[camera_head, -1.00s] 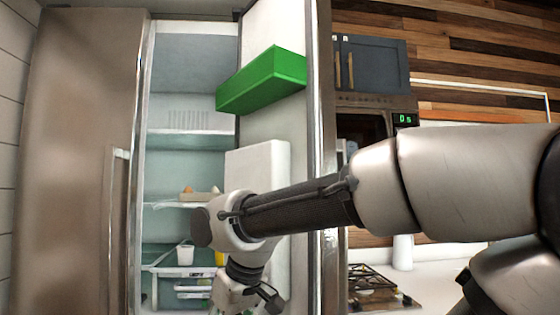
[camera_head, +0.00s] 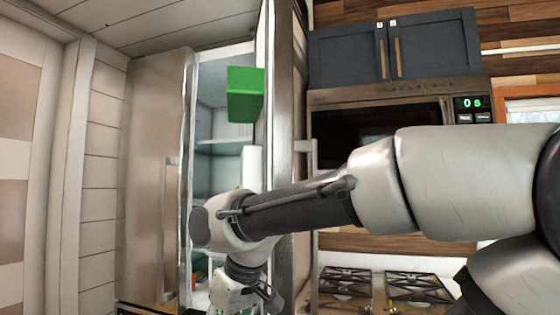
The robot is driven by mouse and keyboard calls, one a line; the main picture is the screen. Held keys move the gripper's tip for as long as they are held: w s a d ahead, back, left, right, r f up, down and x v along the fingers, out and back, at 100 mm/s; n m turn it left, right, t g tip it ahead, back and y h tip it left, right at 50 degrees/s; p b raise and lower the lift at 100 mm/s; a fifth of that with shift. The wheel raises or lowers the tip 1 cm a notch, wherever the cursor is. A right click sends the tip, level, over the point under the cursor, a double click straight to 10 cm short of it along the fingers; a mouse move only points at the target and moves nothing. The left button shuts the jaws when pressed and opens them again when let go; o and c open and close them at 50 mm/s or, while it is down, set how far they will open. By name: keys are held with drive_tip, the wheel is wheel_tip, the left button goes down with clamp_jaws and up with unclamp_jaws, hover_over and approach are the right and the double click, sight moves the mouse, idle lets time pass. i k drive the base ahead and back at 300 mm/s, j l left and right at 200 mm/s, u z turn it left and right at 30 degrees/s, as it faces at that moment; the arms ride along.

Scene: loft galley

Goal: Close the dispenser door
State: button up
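The refrigerator's open door (camera_head: 284,130) stands out toward me, seen nearly edge-on, with a steel outer face and a handle (camera_head: 308,160) on its right side. I take it as the dispenser door; no dispenser shows. A green bin (camera_head: 245,95) is on its inner side. The other steel door (camera_head: 150,170), at left, looks shut. My gripper (camera_head: 262,296) hangs low at the bottom centre, in front of the opening and the open door in the picture. Its fingers are small and partly cut off, and I cannot tell if they touch anything. My arm hides the door's lower middle.
Lit shelves (camera_head: 222,146) show in the narrow gap left of the open door. A microwave (camera_head: 375,125) under dark cabinets (camera_head: 395,50) and a stove top (camera_head: 390,287) stand to the right. A white plank wall (camera_head: 98,180) is at left.

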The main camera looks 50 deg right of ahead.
sight(262, 96)
drive_tip(key=k+l, duration=0.65)
drive_tip(key=l, duration=0.2)
drive_tip(key=k+l+z, duration=0.15)
drive_tip(key=l, duration=0.15)
drive_tip(key=l+z, duration=0.15)
drive_tip(key=k+j+z, duration=0.2)
drive_tip(key=i+j, duration=0.1)
